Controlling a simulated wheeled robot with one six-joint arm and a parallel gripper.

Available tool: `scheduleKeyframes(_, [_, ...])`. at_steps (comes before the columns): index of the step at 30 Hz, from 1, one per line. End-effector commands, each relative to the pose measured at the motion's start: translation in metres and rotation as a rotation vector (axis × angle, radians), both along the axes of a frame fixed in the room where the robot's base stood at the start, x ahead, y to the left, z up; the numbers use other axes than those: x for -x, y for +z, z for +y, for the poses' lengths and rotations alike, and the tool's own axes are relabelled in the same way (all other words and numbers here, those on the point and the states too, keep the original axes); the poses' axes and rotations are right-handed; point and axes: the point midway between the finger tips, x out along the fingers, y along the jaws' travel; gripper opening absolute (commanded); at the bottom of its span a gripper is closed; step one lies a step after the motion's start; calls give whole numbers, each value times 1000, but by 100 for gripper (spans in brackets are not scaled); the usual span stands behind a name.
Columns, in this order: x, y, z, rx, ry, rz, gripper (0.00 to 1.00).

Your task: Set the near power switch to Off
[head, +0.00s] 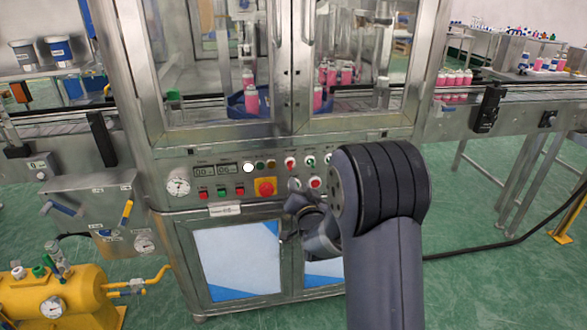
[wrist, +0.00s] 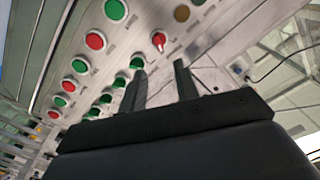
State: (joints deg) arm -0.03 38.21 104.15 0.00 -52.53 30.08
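The steel control panel (head: 205,176) spans the front of the crimping machine. A red rotary switch (wrist: 159,41) with a raised handle sits on it in the wrist view, just beyond my fingertips; its label is unreadable, so I cannot tell for sure that it is the near power switch. My gripper (wrist: 160,68) has its two dark fingers apart with nothing between them. In the head view my gripper (head: 297,186) is at the panel's right part, partly hidden by my arm. I cannot tell whether it touches the panel.
Red and green buttons (wrist: 115,10) line the panel around the switch. A red emergency stop on a yellow plate (head: 265,187) is left of my gripper. A yellow tank (head: 75,298) stands at the lower left.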

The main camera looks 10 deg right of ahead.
Motion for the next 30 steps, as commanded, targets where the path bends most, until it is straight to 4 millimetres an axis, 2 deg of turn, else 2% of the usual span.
scheduleKeyframes(9, [-53,0,0,1,0,2,30])
scheduleKeyframes(15, [-80,0,0,1,0,1,30])
scheduleKeyframes(21, [-94,0,0,1,-1,3,30])
scheduleKeyframes(30, [-97,0,0,1,0,4,30])
